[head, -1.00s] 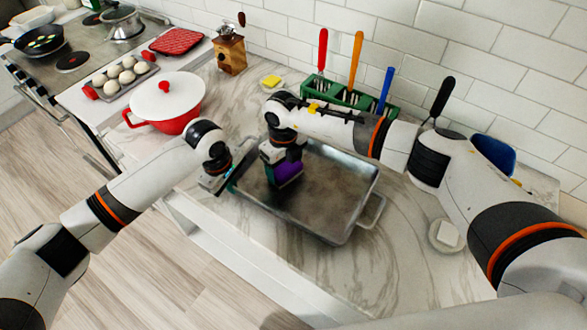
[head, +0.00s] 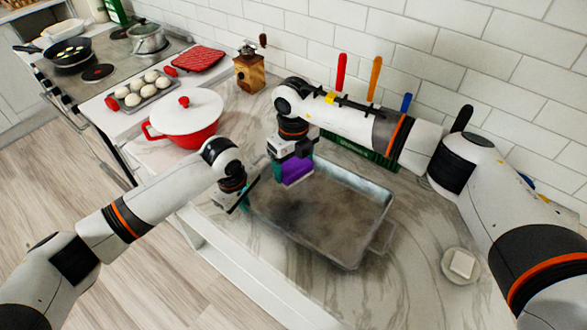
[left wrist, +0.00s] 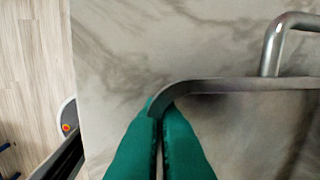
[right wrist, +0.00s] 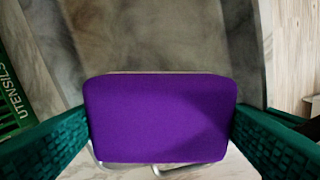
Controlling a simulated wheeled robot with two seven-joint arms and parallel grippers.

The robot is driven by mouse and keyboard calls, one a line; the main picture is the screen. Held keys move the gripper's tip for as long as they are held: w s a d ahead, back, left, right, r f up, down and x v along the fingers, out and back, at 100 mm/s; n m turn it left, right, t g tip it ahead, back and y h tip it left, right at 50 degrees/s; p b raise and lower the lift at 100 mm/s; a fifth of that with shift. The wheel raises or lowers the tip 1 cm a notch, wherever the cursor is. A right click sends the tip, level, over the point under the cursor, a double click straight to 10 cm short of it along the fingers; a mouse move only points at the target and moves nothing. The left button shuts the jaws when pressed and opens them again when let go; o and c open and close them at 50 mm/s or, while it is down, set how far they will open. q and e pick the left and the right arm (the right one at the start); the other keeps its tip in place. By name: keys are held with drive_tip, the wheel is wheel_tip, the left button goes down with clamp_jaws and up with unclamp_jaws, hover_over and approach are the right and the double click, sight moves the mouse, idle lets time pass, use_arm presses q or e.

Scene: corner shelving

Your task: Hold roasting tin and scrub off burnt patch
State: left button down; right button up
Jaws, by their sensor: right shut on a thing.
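The grey metal roasting tin (head: 335,252) lies on the marble counter, with dark brownish staining (head: 318,205) across its floor. My left gripper (head: 240,197) is at the tin's left corner. In the left wrist view its green fingers (left wrist: 160,135) are nearly together, with the tin's rim (left wrist: 215,86) running between them. My right gripper (head: 294,160) holds a purple sponge (head: 297,171) over the tin's far left part. In the right wrist view the purple sponge (right wrist: 160,118) sits between both green fingers. I cannot tell whether its underside touches the tin.
A red pot with white lid (head: 185,112) stands left of the tin. A green utensil holder (head: 360,153) with upright handles stands behind it, partly hidden by my right arm. A small white dish (head: 460,265) is at the right. Bare counter lies in front.

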use_arm(q)
drive_tip(key=c, duration=2.1)
unclamp_jaws()
use_arm(e)
drive_tip(key=shift+r, duration=0.1)
use_arm(q)
drive_tip(key=o, duration=0.5)
